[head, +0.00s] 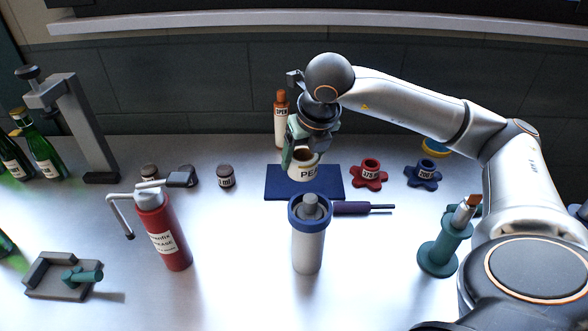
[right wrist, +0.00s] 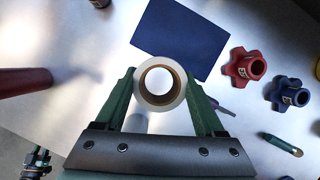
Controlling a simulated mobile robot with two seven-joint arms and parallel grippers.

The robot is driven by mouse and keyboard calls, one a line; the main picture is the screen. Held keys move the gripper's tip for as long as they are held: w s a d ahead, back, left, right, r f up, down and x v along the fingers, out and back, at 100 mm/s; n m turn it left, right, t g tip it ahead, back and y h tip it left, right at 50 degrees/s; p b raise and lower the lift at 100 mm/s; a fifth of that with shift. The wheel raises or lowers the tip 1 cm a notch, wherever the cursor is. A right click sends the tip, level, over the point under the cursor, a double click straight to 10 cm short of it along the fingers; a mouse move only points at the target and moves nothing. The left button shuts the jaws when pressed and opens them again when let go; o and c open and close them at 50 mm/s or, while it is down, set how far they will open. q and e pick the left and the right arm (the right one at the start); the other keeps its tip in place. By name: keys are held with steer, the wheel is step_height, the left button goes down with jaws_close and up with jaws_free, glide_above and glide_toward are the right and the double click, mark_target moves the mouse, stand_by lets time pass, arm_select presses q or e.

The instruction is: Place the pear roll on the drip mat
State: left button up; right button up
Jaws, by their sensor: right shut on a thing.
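The pear roll (head: 306,172) is a pale, short tube with a dark label, partly reading "PEA". My right gripper (head: 302,156) is shut on it. The right wrist view shows the roll (right wrist: 160,101) end-on, with its brown inner core, between the two green fingers. The drip mat (head: 277,184) is a flat dark blue rectangle. In the head view the roll overlaps the mat; in the right wrist view it lies at the near edge of the mat (right wrist: 175,38). Its exact height cannot be told. A dark and teal shape (right wrist: 36,160) may be my left gripper, too small to read.
A white canister with a blue collar (head: 308,245) stands just in front of the mat. A white bottle with an orange cap (head: 281,122) stands behind. Red (head: 369,174) and blue (head: 423,175) star knobs lie right. A red grease cylinder (head: 168,235) stands left.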

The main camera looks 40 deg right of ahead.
steer(key=w+d+f, duration=0.1)
steer(key=w+f, duration=0.1)
steer(key=w+d+f, duration=0.2)
steer(key=w+f, duration=0.1)
steer(key=w+d+f+p, duration=0.1)
steer(key=w+f, duration=0.1)
steer(key=w, duration=0.1)
steer(key=shift+w+d+f, duration=0.35)
steer(key=shift+f, duration=0.1)
steer(key=shift+w+f, duration=0.2)
steer(key=shift+f, duration=1.5)
steer(key=shift+f, duration=0.1)
steer(key=o, duration=1.4)
steer(key=shift+c, duration=0.2)
